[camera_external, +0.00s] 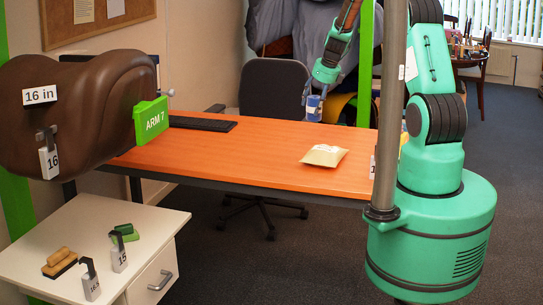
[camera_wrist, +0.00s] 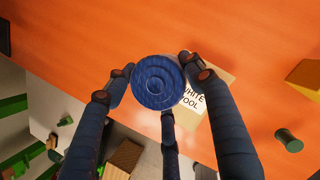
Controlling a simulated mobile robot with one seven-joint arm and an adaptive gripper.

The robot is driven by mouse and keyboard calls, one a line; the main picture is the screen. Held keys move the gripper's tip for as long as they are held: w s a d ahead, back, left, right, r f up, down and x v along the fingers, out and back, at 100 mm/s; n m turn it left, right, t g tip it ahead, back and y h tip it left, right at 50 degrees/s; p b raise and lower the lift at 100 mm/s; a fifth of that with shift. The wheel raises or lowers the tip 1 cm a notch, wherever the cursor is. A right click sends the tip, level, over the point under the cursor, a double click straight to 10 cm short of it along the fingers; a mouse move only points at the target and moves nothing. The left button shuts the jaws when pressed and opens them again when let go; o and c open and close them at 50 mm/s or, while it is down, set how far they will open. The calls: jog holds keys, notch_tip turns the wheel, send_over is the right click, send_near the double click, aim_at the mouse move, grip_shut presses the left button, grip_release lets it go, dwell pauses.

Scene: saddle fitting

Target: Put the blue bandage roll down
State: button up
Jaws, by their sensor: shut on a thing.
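My gripper (camera_external: 314,96) is shut on the blue bandage roll (camera_wrist: 157,82). In the wrist view its dark fingers touch the roll around its sides, and the coiled round end faces the camera. In the external view the roll (camera_external: 313,109) hangs under the green wrist near the far edge of the orange table (camera_external: 236,156). It looks to be held above the tabletop; its exact height is hard to tell.
A paper packet (camera_external: 325,155) lies on the table; its label, partly hidden in the wrist view (camera_wrist: 203,103), reads "WHITE" above "OOL". A black keyboard (camera_external: 203,123) and the brown saddle (camera_external: 85,105) are at left. The table's middle is clear. Brushes and tags lie on the white cabinet (camera_external: 85,226).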

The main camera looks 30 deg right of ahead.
jog(key=s+a+n, duration=0.1)
jog(key=s+a, duration=0.2)
jog(key=a, duration=0.4)
jog(key=s+a, duration=0.2)
jog(key=a, duration=0.6)
notch_tip(320, 180, down, 10)
jog(key=shift+d, duration=0.4)
jog(key=shift+w, duration=0.2)
jog(key=w, duration=0.5)
jog(key=w+f+b, duration=0.1)
jog(key=w, duration=0.9)
jog(key=shift+w+f, duration=0.25)
jog(key=shift+w, duration=0.15)
jog(key=shift+f+b, duration=0.7)
jog(key=shift+f, duration=1.05)
